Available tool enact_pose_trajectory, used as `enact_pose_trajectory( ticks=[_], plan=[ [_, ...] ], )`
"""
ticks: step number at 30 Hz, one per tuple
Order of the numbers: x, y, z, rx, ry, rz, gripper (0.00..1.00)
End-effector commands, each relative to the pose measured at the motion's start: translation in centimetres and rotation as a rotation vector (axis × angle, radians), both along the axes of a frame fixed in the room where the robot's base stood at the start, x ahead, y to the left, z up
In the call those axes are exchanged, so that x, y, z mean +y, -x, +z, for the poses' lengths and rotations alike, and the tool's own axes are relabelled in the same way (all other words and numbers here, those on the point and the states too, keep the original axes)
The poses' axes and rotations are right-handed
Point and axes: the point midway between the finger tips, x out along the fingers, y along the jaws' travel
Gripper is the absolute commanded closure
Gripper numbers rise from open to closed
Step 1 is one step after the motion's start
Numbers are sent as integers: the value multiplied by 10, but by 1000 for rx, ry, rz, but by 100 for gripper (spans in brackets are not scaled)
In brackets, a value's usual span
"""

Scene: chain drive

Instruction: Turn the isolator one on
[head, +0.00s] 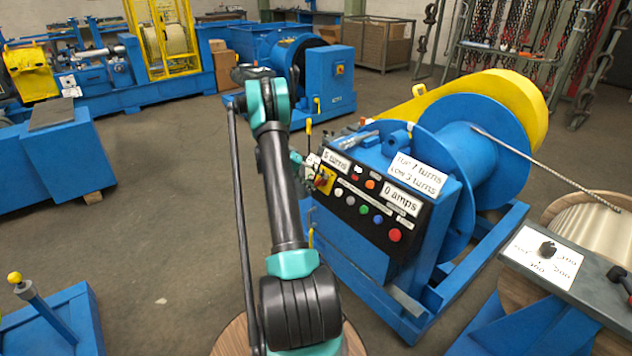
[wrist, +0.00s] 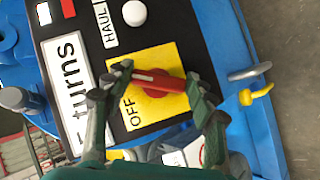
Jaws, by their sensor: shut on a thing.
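The isolator is a red rotary handle (wrist: 160,83) on a yellow plate (wrist: 150,55) marked OFF, set in a black control panel. In the wrist view the handle lies nearly level across the picture, with a finger at each end. My gripper (wrist: 162,86) is shut on the red handle. In the head view the isolator's yellow plate (head: 325,181) shows at the panel's left end, beside my arm. My gripper (head: 307,165) is there, small and partly hidden behind my arm. Any ON marking is hidden or too small to read.
The black panel (head: 347,205) also carries several coloured buttons and labels reading "0 amps" and "turns". A blue machine (head: 341,95) behind has another small yellow-plated switch. Grey floor (head: 170,240) is open at left.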

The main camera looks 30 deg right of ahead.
Motion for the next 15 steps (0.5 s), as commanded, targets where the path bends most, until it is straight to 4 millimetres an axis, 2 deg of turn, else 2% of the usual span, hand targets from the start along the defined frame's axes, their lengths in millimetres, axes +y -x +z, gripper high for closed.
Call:
enact_pose_trajectory(
  ticks=[6,15],
  plan=[
    [0,1,1,-139,-12,-69,73],
    [0,1,1,-248,-21,-124,73]
  ],
)
